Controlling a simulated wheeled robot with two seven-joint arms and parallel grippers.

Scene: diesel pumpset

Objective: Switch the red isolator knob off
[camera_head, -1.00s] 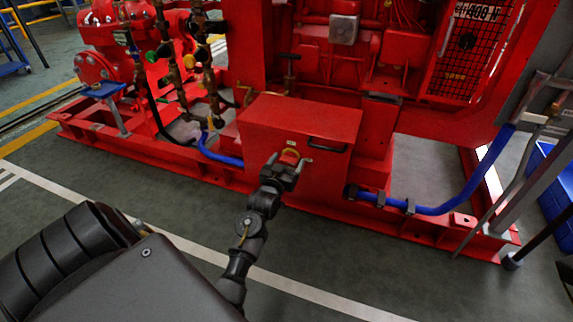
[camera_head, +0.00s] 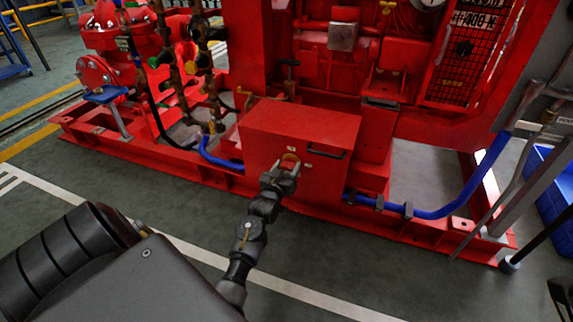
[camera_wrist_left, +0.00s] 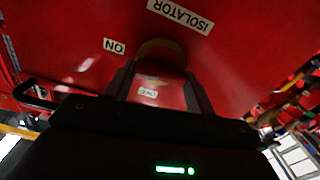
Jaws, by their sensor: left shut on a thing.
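The red isolator knob (camera_head: 289,161) is on the front of the red box (camera_head: 262,137), with a yellowish ring behind it. My left gripper (camera_head: 284,172) is at the box front with its two fingers on either side of the knob. In the left wrist view the knob (camera_wrist_left: 158,82) sits between the fingers (camera_wrist_left: 157,92), which are shut on it and partly hide it. The labels "ISOLATOR" (camera_wrist_left: 181,15) and "ON" (camera_wrist_left: 115,46) show upside down around it. A small pale label between the fingers is too blurred to read.
A dark handle (camera_head: 326,151) is on the box to the right of the knob. A blue hose (camera_head: 450,207) runs along the right side of the red base frame. Pipes and valves (camera_head: 175,75) stand at the left. The floor in front is clear.

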